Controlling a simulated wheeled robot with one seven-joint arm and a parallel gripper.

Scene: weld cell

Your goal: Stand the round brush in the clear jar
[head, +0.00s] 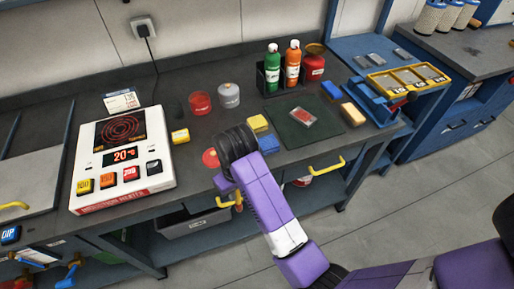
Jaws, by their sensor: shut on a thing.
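I cannot make out the round brush in the head view. I do not see a plainly clear jar either. A see-through red jar (200,103) stands on the bench, left of a pale grey container (228,95). My purple arm reaches from the lower right over the bench's front edge and ends at a black wrist joint. The fingers and anything between them are hidden behind my own arm.
A hot plate (124,160) showing 20° stands left on the bench (290,165). Bottles (272,68), a dark mat (303,128) and a blue-and-yellow rack (386,98) stand right. Yellow handles (327,167) stick out in front.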

